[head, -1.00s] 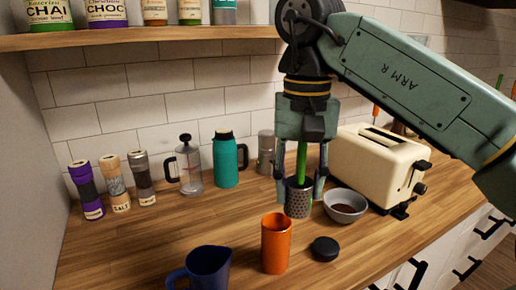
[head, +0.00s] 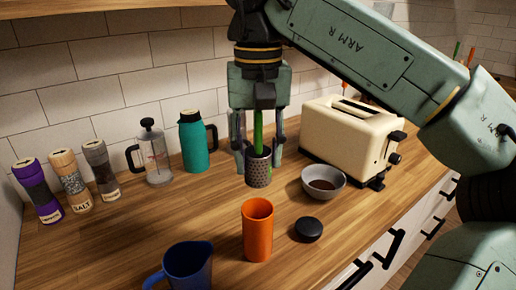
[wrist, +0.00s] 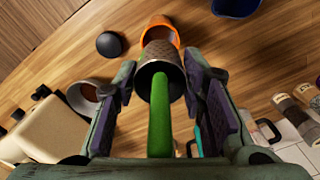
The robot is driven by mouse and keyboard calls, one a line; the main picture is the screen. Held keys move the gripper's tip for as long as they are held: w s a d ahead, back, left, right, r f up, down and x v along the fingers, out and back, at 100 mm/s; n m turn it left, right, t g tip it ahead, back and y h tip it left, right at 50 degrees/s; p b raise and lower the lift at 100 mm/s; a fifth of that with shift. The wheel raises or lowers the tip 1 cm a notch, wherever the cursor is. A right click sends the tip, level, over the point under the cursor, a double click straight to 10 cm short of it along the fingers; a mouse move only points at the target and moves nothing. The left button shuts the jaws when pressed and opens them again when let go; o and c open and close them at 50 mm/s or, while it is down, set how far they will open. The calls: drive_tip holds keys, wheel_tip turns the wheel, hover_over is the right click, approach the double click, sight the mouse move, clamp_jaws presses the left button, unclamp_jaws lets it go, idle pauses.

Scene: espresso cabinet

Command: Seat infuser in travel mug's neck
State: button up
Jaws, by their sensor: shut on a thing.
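The infuser (head: 259,172) is a dark, perforated metal basket with a green stem rising out of it. My gripper (head: 260,156) points down with its two fingers either side of the basket, shut on the infuser. The wrist view shows the infuser (wrist: 162,52) between the finger pads, with the green stem running back toward the palm. The orange travel mug (head: 258,235) stands upright and open on the counter. The infuser hangs upright, above and a little behind the mug's mouth in the head view, apart from it. In the wrist view the basket partly hides the mug (wrist: 160,24).
A black lid (head: 308,229) lies right of the mug, a blue pitcher (head: 188,268) stands front left. A grey bowl (head: 324,182) and cream toaster (head: 350,140) are at right. A teal flask (head: 194,145), French press (head: 155,160) and several shakers (head: 72,180) line the wall.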

sight(258, 178)
drive_tip(key=shift+f+b, duration=1.4)
drive_tip(key=shift+f, duration=1.3)
drive_tip(key=shift+p, duration=1.1)
drive_tip(key=shift+f+b, duration=1.45)
drive_tip(key=shift+f, duration=0.8)
drive_tip(key=o, duration=1.3)
drive_tip(key=shift+r, duration=0.1)
wheel_tip(258, 178, up, 8)
drive_tip(key=shift+f, duration=0.25)
